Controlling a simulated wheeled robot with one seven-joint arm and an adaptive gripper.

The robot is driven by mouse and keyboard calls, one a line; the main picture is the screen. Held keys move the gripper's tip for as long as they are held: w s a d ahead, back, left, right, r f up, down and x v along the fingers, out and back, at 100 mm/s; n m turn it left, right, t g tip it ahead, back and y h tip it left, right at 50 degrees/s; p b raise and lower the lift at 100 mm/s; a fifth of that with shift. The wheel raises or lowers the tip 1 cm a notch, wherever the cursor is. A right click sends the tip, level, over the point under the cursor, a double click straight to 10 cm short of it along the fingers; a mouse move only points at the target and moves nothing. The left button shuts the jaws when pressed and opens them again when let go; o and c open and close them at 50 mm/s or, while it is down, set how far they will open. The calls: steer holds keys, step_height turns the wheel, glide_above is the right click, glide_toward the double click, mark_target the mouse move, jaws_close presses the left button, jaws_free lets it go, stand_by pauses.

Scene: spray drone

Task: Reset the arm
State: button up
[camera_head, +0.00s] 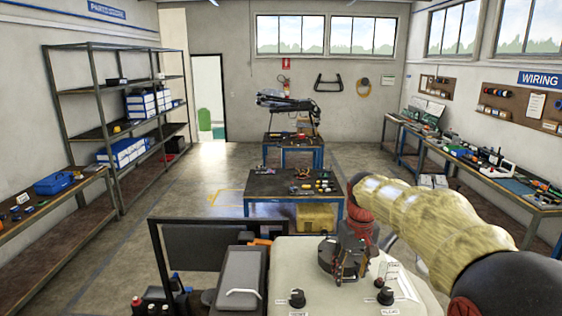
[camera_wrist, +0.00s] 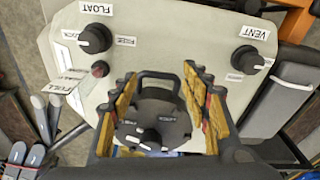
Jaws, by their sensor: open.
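My arm, in a tan sleeve, reaches in from the right in the head view. My gripper (camera_head: 350,264) points down over a pale tank top (camera_head: 300,252). In the wrist view the jaws of my gripper (camera_wrist: 160,70) are spread apart, with a black round cap with a loop handle (camera_wrist: 152,122) showing between them. The cap (camera_head: 326,256) sits on the tank top; I cannot tell whether the fingers touch it. A knob labelled FLOAT (camera_wrist: 95,39) and a knob labelled VENT (camera_wrist: 247,59) stand on the panel.
A small dark red button (camera_wrist: 100,69) is near the FLOAT knob. A grey box (camera_head: 241,282) stands left of the tank. A blue-framed table with parts (camera_head: 270,183) is ahead. Shelves line the left wall and a workbench (camera_head: 480,172) the right; floor between is partly clear.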

steer(key=s+f+m+t+b, duration=0.1)
steer(key=s+f+t+b, duration=0.1)
steer(key=s+f+b, duration=1.1)
steer(key=s+f+m+t+b, duration=0.1)
steer(key=s+f+t+b, duration=0.1)
steer(key=s+f+b, duration=1.1)
steer(key=s+b, duration=0.1)
steer(key=s, duration=0.6)
steer(key=shift+f, duration=0.2)
steer(key=shift+o, duration=0.3)
